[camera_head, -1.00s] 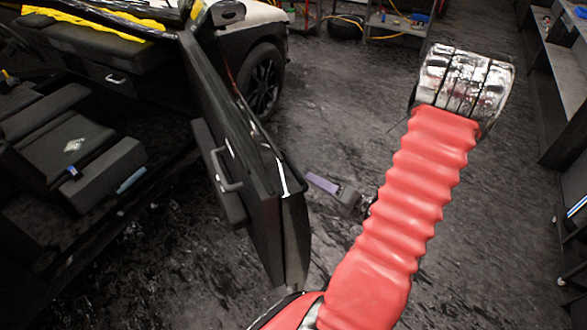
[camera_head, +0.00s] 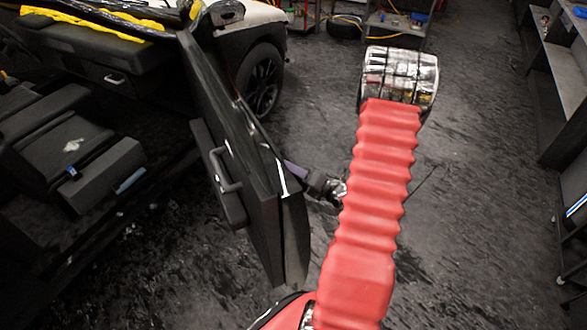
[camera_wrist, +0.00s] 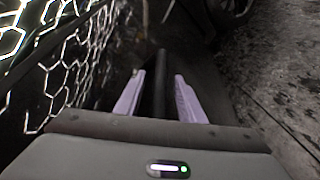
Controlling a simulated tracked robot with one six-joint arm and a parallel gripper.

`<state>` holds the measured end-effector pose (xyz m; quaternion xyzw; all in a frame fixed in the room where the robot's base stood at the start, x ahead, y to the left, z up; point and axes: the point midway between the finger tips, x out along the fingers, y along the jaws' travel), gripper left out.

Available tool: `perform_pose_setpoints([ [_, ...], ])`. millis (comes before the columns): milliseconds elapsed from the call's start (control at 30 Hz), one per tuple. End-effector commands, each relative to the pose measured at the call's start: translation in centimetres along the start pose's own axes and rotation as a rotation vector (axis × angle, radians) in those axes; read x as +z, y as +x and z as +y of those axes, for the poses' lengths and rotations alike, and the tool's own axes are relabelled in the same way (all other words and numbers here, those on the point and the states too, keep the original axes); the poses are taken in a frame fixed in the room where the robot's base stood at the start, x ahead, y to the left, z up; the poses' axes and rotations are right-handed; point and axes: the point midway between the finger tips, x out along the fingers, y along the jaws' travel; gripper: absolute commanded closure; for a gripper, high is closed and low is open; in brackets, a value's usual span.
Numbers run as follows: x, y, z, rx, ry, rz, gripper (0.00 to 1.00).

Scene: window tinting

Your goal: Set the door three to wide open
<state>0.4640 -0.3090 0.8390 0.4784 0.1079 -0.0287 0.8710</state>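The car door (camera_head: 232,120) is dark and stands swung out from the car, with its inner side and inner pull handle (camera_head: 228,172) facing the head camera. My gripper (camera_head: 296,172) is at the door's outer side, by its free edge; its fingertips are partly hidden behind the door. In the wrist view, the two purple fingers of my gripper (camera_wrist: 159,76) are spread apart. A dark bar (camera_wrist: 161,95) shows between them; I cannot tell whether they touch it. The door's glossy outer face (camera_wrist: 60,60) fills the left, with hexagon light reflections.
The car's seats (camera_head: 75,150) are at the left, and a front wheel (camera_head: 260,80) is behind the door. Shelves (camera_head: 398,25) stand at the back and a bench (camera_head: 555,85) along the right. The floor (camera_head: 470,190) right of my arm is clear.

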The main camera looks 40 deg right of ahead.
Motion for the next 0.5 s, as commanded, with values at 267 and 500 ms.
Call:
perform_pose_setpoints([
  [267,0.01,0.4,0.0,0.0,0.0,-0.001,0.64],
  [500,-0.03,0.4,0.02,0.0,0.0,0.0,0.76],
])
